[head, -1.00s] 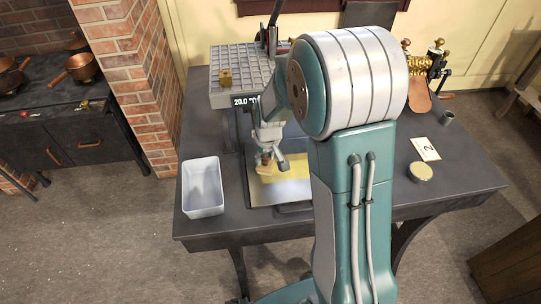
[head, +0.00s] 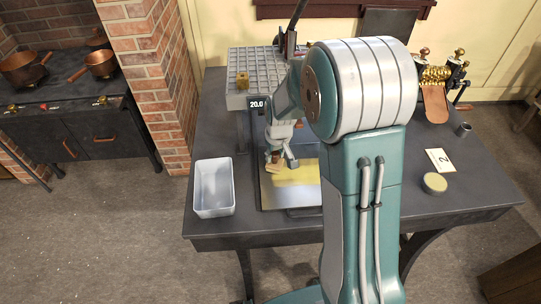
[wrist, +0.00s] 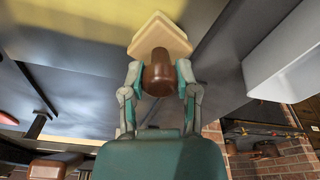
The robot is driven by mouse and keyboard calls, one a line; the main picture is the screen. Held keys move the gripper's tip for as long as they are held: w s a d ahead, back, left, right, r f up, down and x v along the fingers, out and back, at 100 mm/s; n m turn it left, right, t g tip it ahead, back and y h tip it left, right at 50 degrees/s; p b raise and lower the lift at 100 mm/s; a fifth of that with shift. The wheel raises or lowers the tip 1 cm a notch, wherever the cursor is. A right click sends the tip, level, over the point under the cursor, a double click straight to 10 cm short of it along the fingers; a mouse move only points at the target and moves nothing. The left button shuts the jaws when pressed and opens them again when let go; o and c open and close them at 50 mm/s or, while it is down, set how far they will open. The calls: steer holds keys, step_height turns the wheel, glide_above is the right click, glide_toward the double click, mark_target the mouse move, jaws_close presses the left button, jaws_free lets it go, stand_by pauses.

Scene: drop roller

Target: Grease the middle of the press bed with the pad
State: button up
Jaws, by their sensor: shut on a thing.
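My gripper (head: 279,150) is shut on the brown knob handle (wrist: 157,76) of the pad. The pad (wrist: 160,37) is a cream square block; it also shows in the head view (head: 273,168), low over the left part of the press bed (head: 268,198). I cannot tell if it touches the bed. A yellow greasy patch (head: 298,178) lies across the bed, and it also shows at the upper left of the wrist view (wrist: 75,14). My arm hides the bed's right side.
A white bin (head: 213,187) stands just left of the bed. At right lie a round tin (head: 434,183), a card (head: 440,160), a small metal cup (head: 464,129) and a brass roller device (head: 437,85).

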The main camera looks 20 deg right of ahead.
steer(key=shift+s+d+f, duration=0.1)
steer(key=shift+s+d, duration=0.1)
steer(key=shift+d, duration=0.7)
steer(key=shift+s+d+f, duration=0.1)
steer(key=shift+s+d, duration=0.05)
steer(key=shift+d, duration=0.7)
steer(key=shift+s+d, duration=0.2)
steer(key=shift+d, duration=0.7)
steer(key=shift+s+d+r, duration=0.1)
steer(key=shift+s+d, duration=0.25)
steer(key=shift+d, duration=1.3)
steer(key=shift+s+d+f, duration=0.1)
steer(key=shift+s+d, duration=0.2)
steer(key=shift+d, duration=1.35)
steer(key=shift+s+d+r, duration=0.1)
steer(key=shift+s+d, duration=0.25)
steer(key=shift+d, duration=1.3)
steer(key=shift+r, duration=0.1)
steer(key=shift+r, duration=2.95)
steer(key=shift+r, duration=0.1)
steer(key=shift+w+r, duration=0.1)
steer(key=shift+r, duration=1.4)
jaws_close()
steer(key=shift+r, duration=0.1)
